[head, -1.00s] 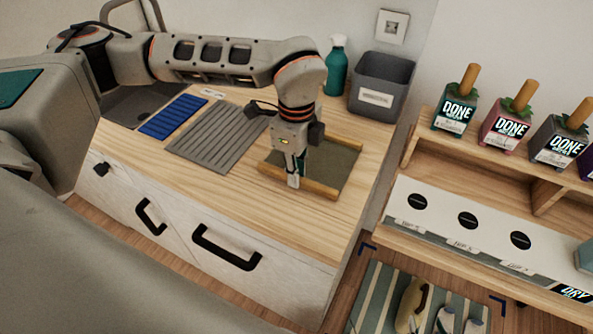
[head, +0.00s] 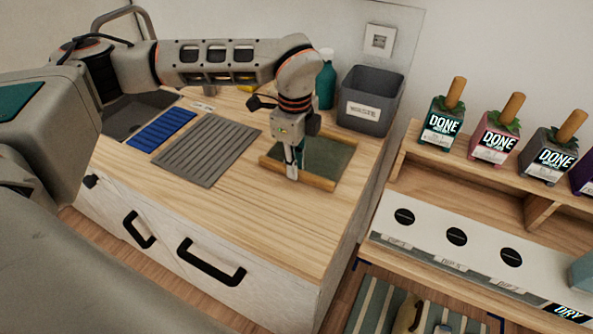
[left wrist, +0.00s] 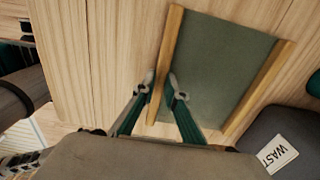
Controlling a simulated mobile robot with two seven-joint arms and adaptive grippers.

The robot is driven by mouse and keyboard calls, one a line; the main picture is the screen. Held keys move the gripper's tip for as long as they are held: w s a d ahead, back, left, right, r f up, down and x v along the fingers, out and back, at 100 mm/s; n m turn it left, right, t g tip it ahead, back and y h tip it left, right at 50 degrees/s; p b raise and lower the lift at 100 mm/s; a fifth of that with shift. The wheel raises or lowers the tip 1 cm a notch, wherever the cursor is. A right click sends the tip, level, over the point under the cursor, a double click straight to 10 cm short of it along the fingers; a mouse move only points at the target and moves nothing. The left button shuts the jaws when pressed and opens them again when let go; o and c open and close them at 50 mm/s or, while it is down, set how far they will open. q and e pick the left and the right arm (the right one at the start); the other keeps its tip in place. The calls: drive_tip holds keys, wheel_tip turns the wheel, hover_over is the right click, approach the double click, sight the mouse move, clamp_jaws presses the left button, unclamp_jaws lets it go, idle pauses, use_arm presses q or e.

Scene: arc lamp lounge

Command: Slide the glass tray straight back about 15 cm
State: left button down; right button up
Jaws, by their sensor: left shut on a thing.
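The glass tray (head: 327,158) lies flat on the wooden counter, a dark green-grey panel with wooden rails. My left gripper (head: 293,172) points down at its front rail. In the left wrist view, the fingers of the left gripper (left wrist: 160,90) straddle one wooden rail of the tray (left wrist: 218,70) and are shut on it. The gripper and arm hide part of the tray in the head view. My right gripper is not in view.
A grey waste bin (head: 368,98) stands close behind the tray, with a teal bottle (head: 326,82) beside it. A grooved grey mat (head: 208,150) and a blue mat (head: 161,130) lie left. The counter (head: 255,215) is clear in front.

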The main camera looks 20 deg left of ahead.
use_arm(q)
drive_tip(key=shift+w, duration=0.3)
drive_tip(key=c, duration=2)
unclamp_jaws()
drive_tip(key=shift+o, duration=0.2)
wheel_tip(320, 180, up, 12)
drive_tip(key=shift+s, duration=0.1)
